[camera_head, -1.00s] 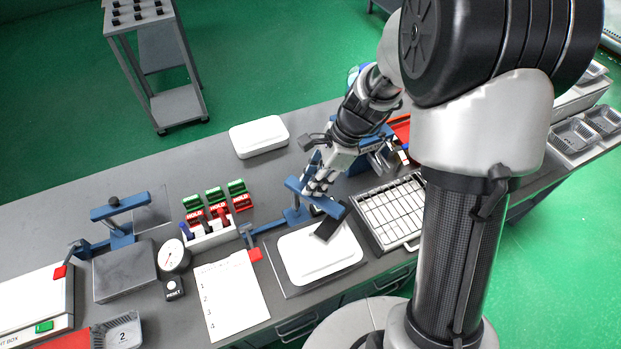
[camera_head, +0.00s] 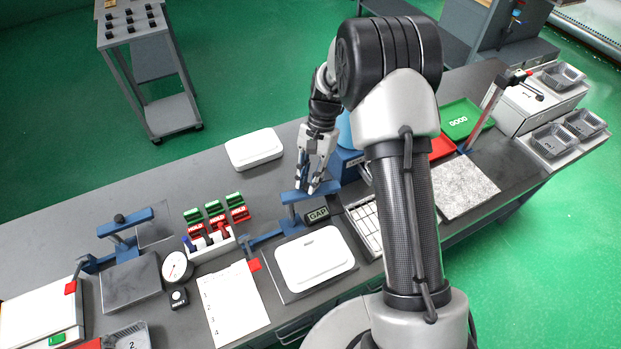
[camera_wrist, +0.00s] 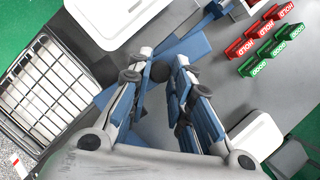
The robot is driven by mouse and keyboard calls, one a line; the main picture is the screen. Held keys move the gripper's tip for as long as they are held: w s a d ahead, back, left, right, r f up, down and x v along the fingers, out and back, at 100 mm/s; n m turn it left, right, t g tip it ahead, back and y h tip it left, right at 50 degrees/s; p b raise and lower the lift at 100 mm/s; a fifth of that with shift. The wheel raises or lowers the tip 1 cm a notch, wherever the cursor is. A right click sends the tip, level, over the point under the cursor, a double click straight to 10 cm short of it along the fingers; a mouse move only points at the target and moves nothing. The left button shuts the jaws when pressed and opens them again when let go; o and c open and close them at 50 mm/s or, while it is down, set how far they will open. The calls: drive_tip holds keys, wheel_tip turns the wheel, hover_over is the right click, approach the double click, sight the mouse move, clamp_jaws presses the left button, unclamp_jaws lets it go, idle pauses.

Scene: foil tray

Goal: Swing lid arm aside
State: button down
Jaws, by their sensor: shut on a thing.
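The blue lid arm (camera_head: 290,197) stands on a post behind the white foil tray (camera_head: 315,260). My gripper (camera_head: 316,188) is over the arm's right end. The white tray, also in the wrist view (camera_wrist: 115,18), lies on a dark plate in front of the post. A dark block marked GAP (camera_head: 318,214) is just behind the tray, below the arm. The fingers partly hide the arm in the head view.
A wire-framed compartment tray (camera_head: 366,222) is close right of the station. Red and green HOLD and GOOD blocks (camera_head: 215,213) stand left. A white box (camera_head: 254,149) lies behind, with free grey table around it. A second blue arm (camera_head: 125,220) is farther left.

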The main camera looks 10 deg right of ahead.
drive_tip(key=shift+w+a+n+h+p, duration=0.15)
drive_tip(key=shift+w+n+h+p, duration=0.25)
drive_tip(key=shift+n, duration=0.6)
drive_tip(key=shift+w, duration=0.15)
drive_tip(key=shift+g, duration=0.3)
drive_tip(key=c, duration=1.4)
unclamp_jaws()
drive_tip(key=shift+r, duration=0.1)
drive_tip(key=v, duration=1.1)
drive_tip(key=shift+w+d+r, duration=0.1)
drive_tip(key=shift+d+r, duration=0.15)
drive_tip(key=shift+r, duration=0.1)
